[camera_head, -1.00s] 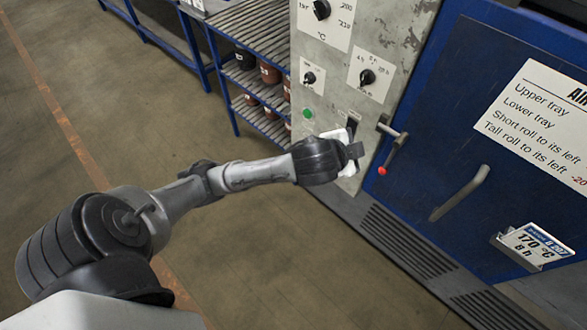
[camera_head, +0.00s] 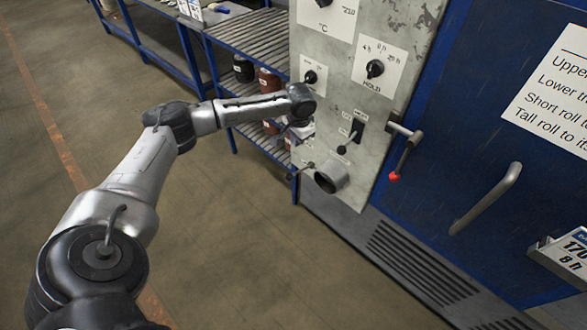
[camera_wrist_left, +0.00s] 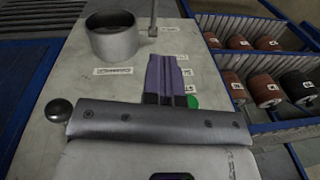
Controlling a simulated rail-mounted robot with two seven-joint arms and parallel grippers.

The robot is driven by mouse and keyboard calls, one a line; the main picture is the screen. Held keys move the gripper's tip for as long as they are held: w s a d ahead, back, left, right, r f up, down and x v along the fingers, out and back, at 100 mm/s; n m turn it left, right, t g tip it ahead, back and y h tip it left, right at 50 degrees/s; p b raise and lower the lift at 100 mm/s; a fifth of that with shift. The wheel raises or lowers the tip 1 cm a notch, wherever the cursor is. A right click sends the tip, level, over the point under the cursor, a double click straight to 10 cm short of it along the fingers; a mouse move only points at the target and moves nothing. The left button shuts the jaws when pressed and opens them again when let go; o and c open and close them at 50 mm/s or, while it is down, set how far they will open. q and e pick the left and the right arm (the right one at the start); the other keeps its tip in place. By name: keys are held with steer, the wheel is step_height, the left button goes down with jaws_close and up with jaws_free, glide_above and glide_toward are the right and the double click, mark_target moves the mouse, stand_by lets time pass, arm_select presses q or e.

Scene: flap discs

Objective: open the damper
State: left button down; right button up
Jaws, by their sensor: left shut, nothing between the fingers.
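The damper looks to be the short grey pipe stub (camera_head: 332,178) low on the control panel; it also shows in the left wrist view (camera_wrist_left: 112,42). A thin lever rod (camera_wrist_left: 153,18) stands beside the stub, on its right in that view, with a small label near it. My left gripper (camera_head: 299,132) is at the panel's left edge, above the stub in the head view. In the wrist view its purple fingers (camera_wrist_left: 165,68) are shut and empty, apart from both the stub and the rod. The stub's inside is not clear. My right gripper is out of view.
A black-knobbed switch (camera_head: 342,149) sits above the stub. A green button (camera_wrist_left: 192,102) is close to my fingers. The blue door's red-tipped latch (camera_head: 394,176) is to the right. A rack (camera_head: 247,38) with discs stands behind on the left.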

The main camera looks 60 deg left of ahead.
arm_select(q)
steer(key=shift+d+n, duration=0.35)
steer(key=shift+n, duration=0.35)
steer(key=b, duration=0.3)
glide_toward(300, 171)
steer(key=s+f, duration=0.1)
steer(key=shift+s+d+f+b, duration=0.1)
steer(key=shift+s+f+b, duration=0.05)
steer(key=shift+s+f, duration=0.6)
steer(key=shift+s+f+b, duration=0.15)
steer(key=shift+s+f, duration=0.45)
steer(key=shift+f, duration=0.25)
